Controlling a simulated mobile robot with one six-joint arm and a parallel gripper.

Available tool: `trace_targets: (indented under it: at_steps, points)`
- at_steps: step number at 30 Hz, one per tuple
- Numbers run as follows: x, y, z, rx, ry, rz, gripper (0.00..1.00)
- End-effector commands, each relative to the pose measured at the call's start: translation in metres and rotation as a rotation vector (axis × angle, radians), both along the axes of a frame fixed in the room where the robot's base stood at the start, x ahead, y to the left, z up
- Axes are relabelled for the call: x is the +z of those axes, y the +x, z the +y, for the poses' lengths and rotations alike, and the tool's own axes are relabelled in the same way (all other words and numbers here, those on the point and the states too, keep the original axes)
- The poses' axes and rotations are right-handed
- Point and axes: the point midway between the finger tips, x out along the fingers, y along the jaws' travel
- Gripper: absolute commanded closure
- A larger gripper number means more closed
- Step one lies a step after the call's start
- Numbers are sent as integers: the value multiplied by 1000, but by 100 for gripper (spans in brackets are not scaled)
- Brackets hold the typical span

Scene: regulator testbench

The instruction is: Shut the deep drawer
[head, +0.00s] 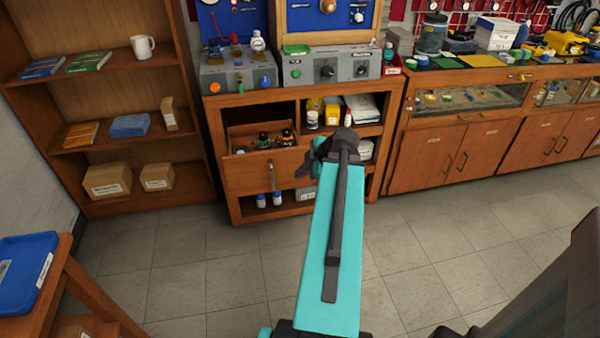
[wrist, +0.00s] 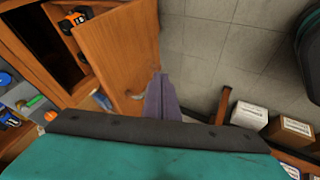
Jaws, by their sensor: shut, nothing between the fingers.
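The deep drawer (head: 250,174) is a wooden drawer in the cabinet below the bench, pulled out, with several dark bottles (head: 264,141) standing inside. Its upright handle (head: 271,176) is on the front panel. The wrist view shows the drawer front (wrist: 118,48), its handle (wrist: 134,96) and a bottle with an orange label (wrist: 70,24). My gripper (head: 303,168) is just right of the drawer front in the head view, partly hidden by my arm. In the wrist view my gripper (wrist: 161,90) is shut and empty, its tips beside the panel's edge near the handle. I cannot tell if they touch.
An open shelf (head: 335,127) with containers is right of the drawer. A bookcase (head: 85,90) is at the left, and a blue tray (head: 27,272) is in the left foreground. The tiled floor (head: 205,270) before the drawer is clear.

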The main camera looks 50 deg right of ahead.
Motion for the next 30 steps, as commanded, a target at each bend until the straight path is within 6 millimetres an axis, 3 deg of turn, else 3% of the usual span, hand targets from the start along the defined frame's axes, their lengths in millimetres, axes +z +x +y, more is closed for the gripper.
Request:
trace_targets:
  at_steps: [22, 30]
  points:
    - [-66, 50, -2, 1, 1, 1, 100]
    - [-65, 67, -17, -1, 0, 1, 100]
